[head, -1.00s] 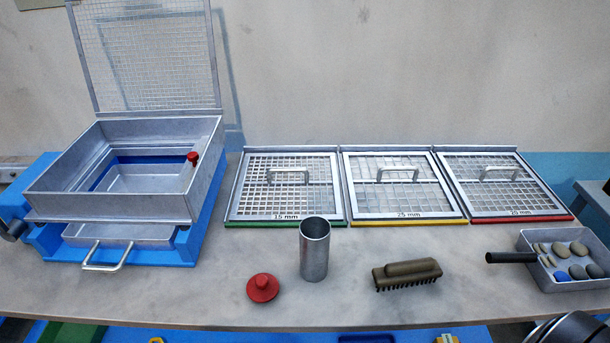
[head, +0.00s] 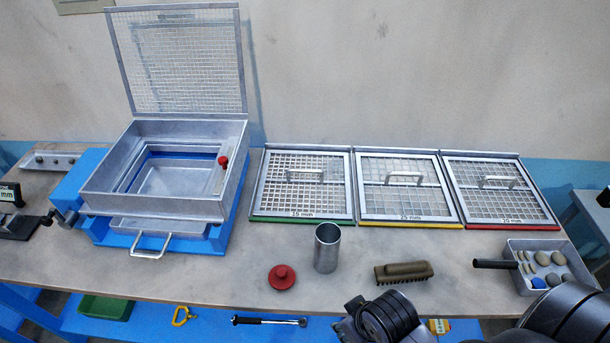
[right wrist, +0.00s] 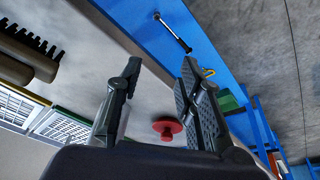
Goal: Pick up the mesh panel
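Three framed mesh panels with grey handles lie side by side on the bench in the head view: a green-edged one marked 15 mm (head: 303,213), a yellow-edged one marked 25 mm (head: 409,218), and a red-edged one (head: 502,219) whose label is hard to read. A sieve box (head: 150,205) stands on a blue base at left, its mesh lid (head: 185,65) raised. My right gripper (head: 352,318) is low at the bench's front edge, apart from the panels. The right wrist view shows its fingers (right wrist: 160,75) spread and empty. My left gripper is not in view.
A metal cylinder (head: 327,250), a red knobbed lid (head: 282,277) and a brush (head: 403,271) lie in front of the panels. A handled tray of stones (head: 565,280) is at right. A shallow pull-handled tray (head: 160,228) sits under the box.

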